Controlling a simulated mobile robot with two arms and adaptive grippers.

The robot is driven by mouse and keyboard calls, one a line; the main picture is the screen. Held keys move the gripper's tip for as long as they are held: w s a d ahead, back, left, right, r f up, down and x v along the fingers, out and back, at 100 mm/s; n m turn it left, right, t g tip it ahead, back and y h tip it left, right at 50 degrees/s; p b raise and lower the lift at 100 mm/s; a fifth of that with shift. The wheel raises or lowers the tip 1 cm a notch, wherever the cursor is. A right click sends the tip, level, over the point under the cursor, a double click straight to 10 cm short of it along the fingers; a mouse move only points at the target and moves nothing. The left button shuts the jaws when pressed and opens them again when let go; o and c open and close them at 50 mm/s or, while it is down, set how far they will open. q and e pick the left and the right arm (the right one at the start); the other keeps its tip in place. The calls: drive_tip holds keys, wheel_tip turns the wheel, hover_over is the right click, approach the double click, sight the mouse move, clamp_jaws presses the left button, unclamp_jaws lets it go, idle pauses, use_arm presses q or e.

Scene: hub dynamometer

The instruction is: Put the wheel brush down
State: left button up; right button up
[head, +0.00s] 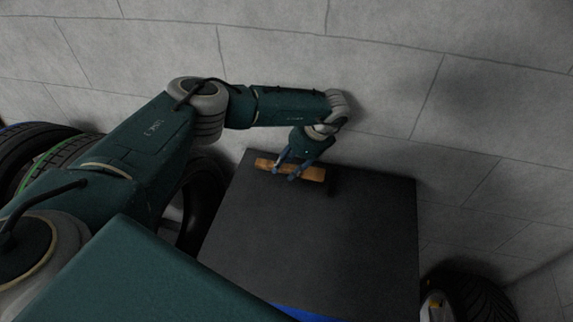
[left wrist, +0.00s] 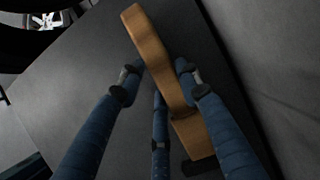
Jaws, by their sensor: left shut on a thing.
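The wheel brush has a long orange-brown wooden body (head: 312,173), seen over the far edge area of the dark table top (head: 310,235). My left gripper (head: 284,171) is shut on it, with blue fingers on both sides of the wood. In the left wrist view the wheel brush (left wrist: 152,50) runs between the fingers of my left gripper (left wrist: 160,85). A dark part shows at its lower end. I cannot tell whether the brush touches the table top. My right gripper is not in view.
The table top is otherwise bare, with wide free room toward the front. A grey block wall (head: 390,60) stands close behind it. Tyres (head: 45,150) stand at the left, and another tyre (head: 475,295) is at the lower right.

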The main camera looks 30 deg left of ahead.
use_arm(q)
drive_tip(key=shift+f, duration=0.1)
drive_tip(key=o, duration=1.2)
drive_tip(key=shift+r, duration=0.3)
drive_tip(key=b+v, duration=0.5)
drive_tip(key=v, duration=0.6)
drive_tip(key=shift+d+r, duration=0.25)
drive_tip(key=shift+r, duration=0.05)
